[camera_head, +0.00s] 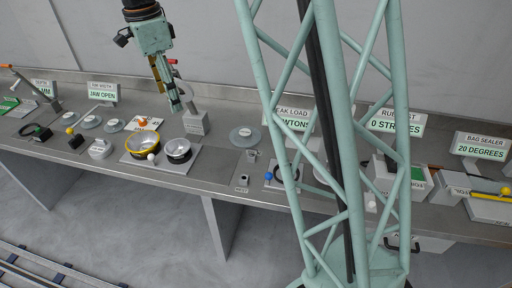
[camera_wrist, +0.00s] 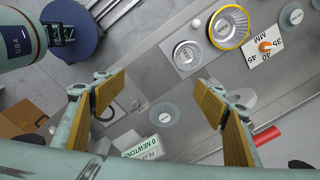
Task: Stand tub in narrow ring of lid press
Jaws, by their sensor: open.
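The lid press stands on the bench with a grey base plate (camera_head: 194,163). Its wide yellow-rimmed ring (camera_head: 131,149) is on the left. Its narrow silver-rimmed ring (camera_head: 178,149) is on the right. In the wrist view the narrow ring (camera_wrist: 188,56) sits beside the yellow-rimmed ring (camera_wrist: 229,27). A small grey cup-like object (camera_head: 252,155) stands to the right of the press; I cannot tell for sure that it is the tub. My gripper (camera_head: 179,106) is above the bench near the press. Its fingers (camera_wrist: 160,95) are wide apart with nothing between them.
A flat round grey disc (camera_head: 244,133) lies right of the press and shows in the wrist view (camera_wrist: 163,114). A grey block (camera_head: 241,180) is near the front edge. Several discs lie left of the press. Signs line the back. My green lattice column hides part of the bench.

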